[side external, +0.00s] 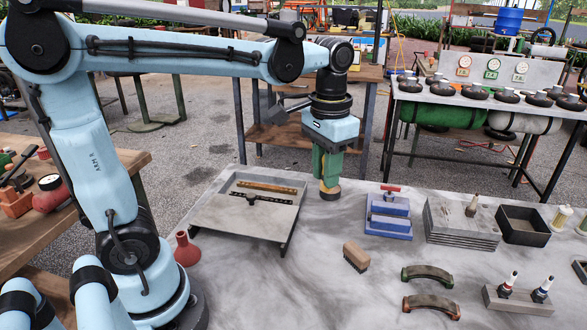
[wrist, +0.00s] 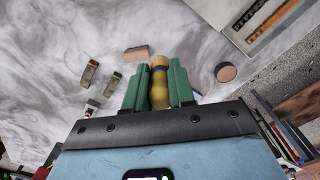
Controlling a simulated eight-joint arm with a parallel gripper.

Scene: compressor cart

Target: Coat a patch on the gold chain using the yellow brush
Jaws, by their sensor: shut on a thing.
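The gold chain (side external: 267,187) lies straight across the far part of a shallow grey tray (side external: 222,211); it also shows at the top right of the wrist view (wrist: 250,13). My gripper (side external: 327,178) points down to the right of the tray. Its green fingers (wrist: 160,87) are shut on the yellow brush (wrist: 159,88), whose rounded end sticks out past the fingertips. In the side view the fingers mostly hide the brush. A round, brown-topped dark piece (wrist: 226,72) sits on the table between brush and tray in the wrist view.
A dark strip with a knob (side external: 250,199) lies beside the chain. A red funnel (side external: 187,250) stands left of the tray. A blue stand (side external: 389,214), a brown block (side external: 356,256), two curved pieces (side external: 427,274) and grey plates (side external: 458,225) are to the right. The front middle table is clear.

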